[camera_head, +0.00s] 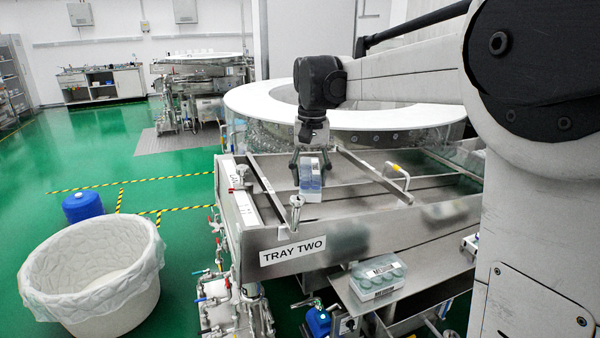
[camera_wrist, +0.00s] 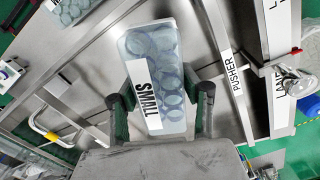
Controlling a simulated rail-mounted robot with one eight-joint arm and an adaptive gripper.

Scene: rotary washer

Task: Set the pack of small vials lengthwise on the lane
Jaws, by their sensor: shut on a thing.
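The pack of small vials (camera_wrist: 158,85) is a clear box of round vials with a white label reading SMALL. My gripper (camera_wrist: 160,112) is shut on it, one finger at each long side. In the head view my gripper (camera_head: 311,160) holds the pack (camera_head: 311,183) over the steel deck (camera_head: 340,180), between two raised rails. I cannot tell whether the pack touches the deck. In the wrist view the pack is slightly tilted to the bar marked PUSHER (camera_wrist: 232,70). A partly readable lane label (camera_wrist: 278,85) is on the right, beyond that bar.
A second vial pack (camera_head: 377,279) lies on a lower shelf at the front. The white-rimmed rotary washer ring (camera_head: 435,118) stands behind the deck. A lined bin (camera_head: 95,270) is on the left floor.

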